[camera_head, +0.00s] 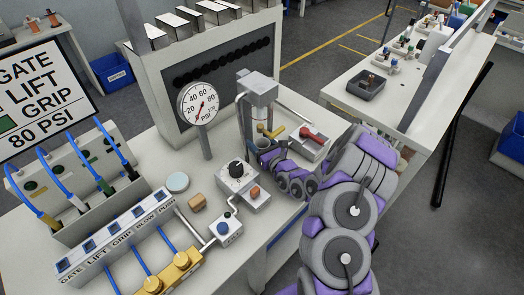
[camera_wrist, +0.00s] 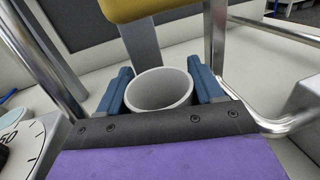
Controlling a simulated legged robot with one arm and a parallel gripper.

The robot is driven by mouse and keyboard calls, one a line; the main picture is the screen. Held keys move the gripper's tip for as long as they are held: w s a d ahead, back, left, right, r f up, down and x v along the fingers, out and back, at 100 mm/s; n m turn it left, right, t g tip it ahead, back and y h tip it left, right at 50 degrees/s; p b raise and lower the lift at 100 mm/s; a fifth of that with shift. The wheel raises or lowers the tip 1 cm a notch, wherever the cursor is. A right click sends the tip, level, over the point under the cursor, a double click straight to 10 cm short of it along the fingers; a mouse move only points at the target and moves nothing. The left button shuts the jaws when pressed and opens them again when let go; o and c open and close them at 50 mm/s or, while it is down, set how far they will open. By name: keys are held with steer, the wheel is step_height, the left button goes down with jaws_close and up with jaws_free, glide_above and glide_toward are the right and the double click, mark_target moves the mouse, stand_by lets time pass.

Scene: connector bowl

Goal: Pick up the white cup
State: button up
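The white cup (camera_wrist: 160,91) stands upright in the wrist view with its open, empty-looking mouth toward the camera. My gripper (camera_wrist: 161,88) has its two blue fingers on either side of the cup, left and right, and the cup fills nearly all the space between them. I cannot tell whether the fingers press on it. In the head view my gripper (camera_head: 264,143) reaches in under the grey dispenser-like machine (camera_head: 258,88). The cup is small and mostly hidden there.
Metal tubes (camera_wrist: 218,40) of the machine stand close behind and beside the cup. A red-handled lever (camera_head: 312,135) is right of my gripper, a control box (camera_head: 237,178) is in front, and a pressure gauge (camera_head: 199,104) stands at left.

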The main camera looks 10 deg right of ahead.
steer(key=c, duration=0.6)
steer(key=shift+c, duration=0.2)
steer(key=shift+r, duration=0.1)
steer(key=shift+r+p, duration=0.7)
steer(key=shift+r, duration=0.8)
steer(key=shift+s+d+r, duration=0.15)
steer(key=shift+s, duration=0.05)
steer(key=shift+p+v, duration=2.3)
steer(key=shift+v, duration=6.35)
steer(key=shift+s, duration=0.1)
